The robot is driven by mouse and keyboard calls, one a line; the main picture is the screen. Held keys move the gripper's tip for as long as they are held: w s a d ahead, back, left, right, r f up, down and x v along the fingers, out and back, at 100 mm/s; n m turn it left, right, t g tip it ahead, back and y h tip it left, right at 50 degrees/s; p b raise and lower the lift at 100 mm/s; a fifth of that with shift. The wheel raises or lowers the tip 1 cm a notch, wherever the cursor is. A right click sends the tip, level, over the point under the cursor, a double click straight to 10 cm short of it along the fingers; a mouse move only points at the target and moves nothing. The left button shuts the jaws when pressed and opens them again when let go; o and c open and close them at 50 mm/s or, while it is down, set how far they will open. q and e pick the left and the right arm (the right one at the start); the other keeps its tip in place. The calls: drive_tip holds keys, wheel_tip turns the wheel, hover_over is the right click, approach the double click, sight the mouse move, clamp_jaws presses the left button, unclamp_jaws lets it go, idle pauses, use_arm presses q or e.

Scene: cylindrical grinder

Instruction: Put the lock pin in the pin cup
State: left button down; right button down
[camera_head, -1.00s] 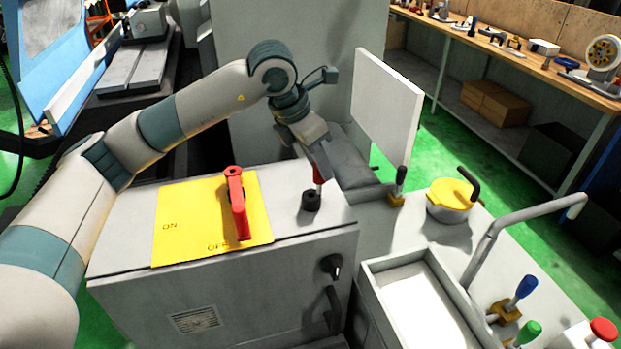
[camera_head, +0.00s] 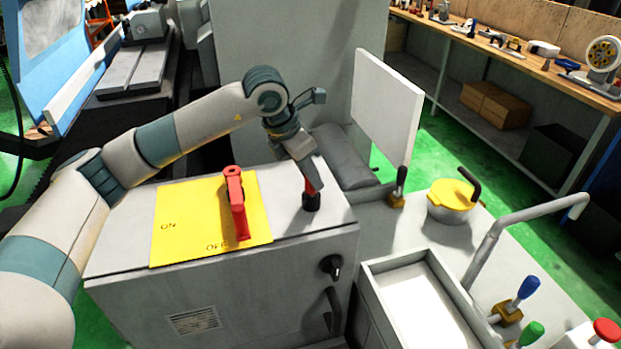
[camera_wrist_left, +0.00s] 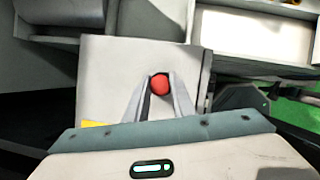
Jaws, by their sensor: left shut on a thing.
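The lock pin (camera_wrist_left: 160,84) shows in the left wrist view as a round red head between my two fingers. In the head view a little of its red (camera_head: 311,188) shows at the fingertips. The pin cup (camera_head: 311,202) is a small black cup on top of the grey cabinet. My left gripper (camera_head: 308,182) is shut on the pin, right above the cup. The pin's lower end is hidden, and it seems to be at or in the cup mouth. My right gripper is not in view.
A yellow ON/OFF plate (camera_head: 180,223) with a red lever (camera_head: 237,203) lies left of the cup. A white panel (camera_head: 385,105), a yellow-lidded pot (camera_head: 449,203) and a grey tray (camera_head: 372,271) stand to the right. The cabinet top (camera_head: 285,222) around the cup is clear.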

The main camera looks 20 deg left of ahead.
use_arm(q)
drive_tip(key=shift+f, duration=0.2)
drive_tip(key=shift+f, duration=0.1)
drive_tip(key=shift+f, duration=0.1)
drive_tip(key=c, duration=1.5)
unclamp_jaws()
